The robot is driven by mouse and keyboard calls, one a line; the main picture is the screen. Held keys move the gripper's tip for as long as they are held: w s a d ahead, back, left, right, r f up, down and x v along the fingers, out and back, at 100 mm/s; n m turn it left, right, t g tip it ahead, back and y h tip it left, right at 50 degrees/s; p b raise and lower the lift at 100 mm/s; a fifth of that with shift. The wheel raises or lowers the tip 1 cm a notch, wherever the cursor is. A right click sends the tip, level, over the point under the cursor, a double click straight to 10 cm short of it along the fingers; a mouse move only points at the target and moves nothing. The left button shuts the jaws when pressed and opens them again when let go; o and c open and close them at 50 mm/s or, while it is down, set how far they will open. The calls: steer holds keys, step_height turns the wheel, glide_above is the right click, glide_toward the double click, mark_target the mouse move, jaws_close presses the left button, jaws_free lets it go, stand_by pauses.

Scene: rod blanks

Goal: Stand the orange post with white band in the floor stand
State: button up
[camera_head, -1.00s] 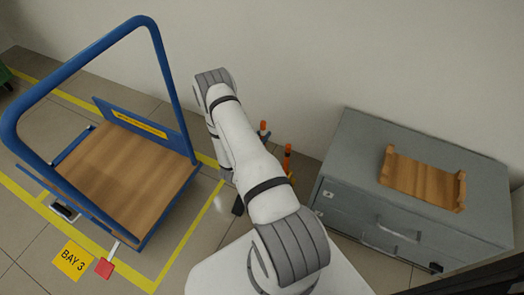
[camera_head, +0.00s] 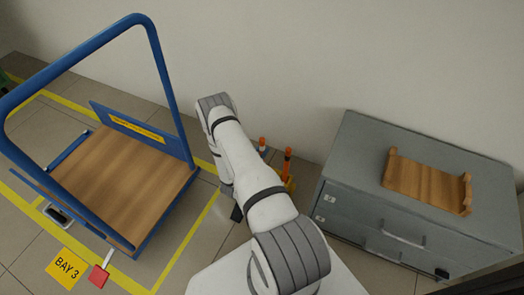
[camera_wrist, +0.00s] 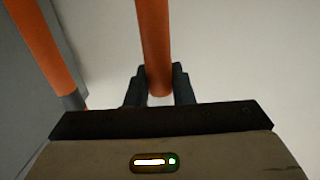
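The orange post with the white band (camera_head: 262,142) stands about upright near the wall in the head view, its lower part hidden behind my arm. In the wrist view an orange post (camera_wrist: 154,40) runs down between the two dark fingers of my gripper (camera_wrist: 159,88), with a pale patch at its lower end. The fingers press close on both sides of it. In the head view the gripper is hidden behind my arm. A blue-grey piece (camera_head: 267,153) by the post may be the floor stand; whether the post sits in it cannot be told.
A second orange post with a dark band (camera_head: 287,160) stands in a yellow base (camera_head: 291,184) just right; it also shows in the wrist view (camera_wrist: 42,45). A grey cabinet (camera_head: 345,150) with a wooden tray (camera_head: 425,185) is right. A blue cart (camera_head: 120,185) stands left.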

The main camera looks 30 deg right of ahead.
steer(key=o, duration=0.4)
steer(key=shift+o, duration=0.2)
steer(key=shift+r, duration=0.1)
steer(key=shift+r+p, duration=0.2)
steer(key=shift+p, duration=0.1)
steer(key=p+v, duration=0.2)
steer(key=v, duration=1)
steer(key=shift+f, duration=0.15)
